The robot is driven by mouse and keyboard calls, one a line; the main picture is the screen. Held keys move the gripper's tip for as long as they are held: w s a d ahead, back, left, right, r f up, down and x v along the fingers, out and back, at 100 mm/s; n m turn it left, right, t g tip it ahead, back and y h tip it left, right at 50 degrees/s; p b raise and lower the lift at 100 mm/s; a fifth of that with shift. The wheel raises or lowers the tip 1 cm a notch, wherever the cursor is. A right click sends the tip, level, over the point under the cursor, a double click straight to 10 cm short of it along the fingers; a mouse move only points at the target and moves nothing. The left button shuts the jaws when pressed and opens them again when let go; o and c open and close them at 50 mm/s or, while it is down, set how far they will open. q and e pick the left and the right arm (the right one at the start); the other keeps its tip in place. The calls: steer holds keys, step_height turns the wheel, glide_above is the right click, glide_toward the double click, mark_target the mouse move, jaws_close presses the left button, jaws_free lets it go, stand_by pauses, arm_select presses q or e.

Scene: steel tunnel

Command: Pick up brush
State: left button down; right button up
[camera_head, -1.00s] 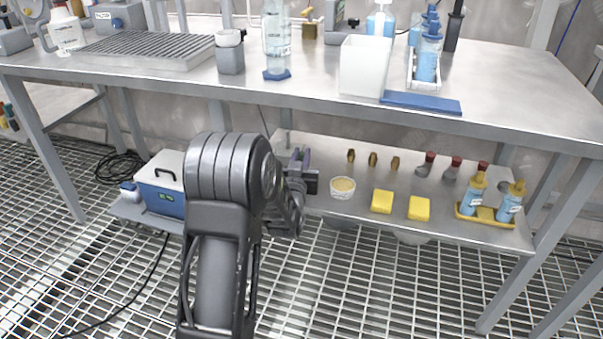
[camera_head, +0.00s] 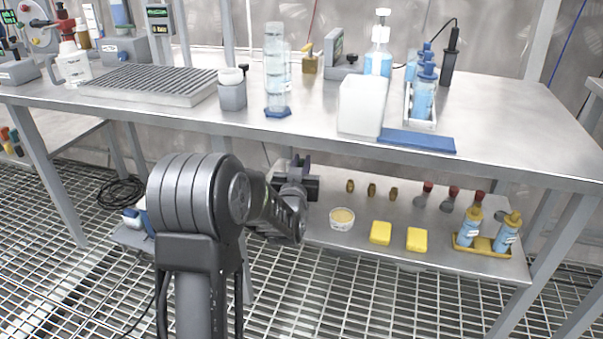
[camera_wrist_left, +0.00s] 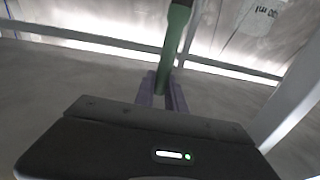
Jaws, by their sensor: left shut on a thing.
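My left gripper (camera_head: 302,168) is at the end of the dark arm, just under the table's front edge and over the left part of the lower shelf. In the left wrist view its two purple fingers (camera_wrist_left: 161,92) are shut on the green handle of the brush (camera_wrist_left: 176,38). The handle stands up from between the fingers and runs out of the top of that view. The brush's head is not visible, and I cannot make out the brush in the head view. My right gripper is not in view.
The steel table (camera_head: 290,128) overhangs the lower shelf (camera_head: 385,218). The shelf carries a small white bowl (camera_head: 342,224), yellow sponges (camera_head: 380,233), brass pieces, red-topped items and two blue bottles in a yellow tray (camera_head: 468,250). A white bin (camera_head: 360,108) and bottles stand on top.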

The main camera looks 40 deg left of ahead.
arm_select(q)
steer(key=shift+r, duration=0.85)
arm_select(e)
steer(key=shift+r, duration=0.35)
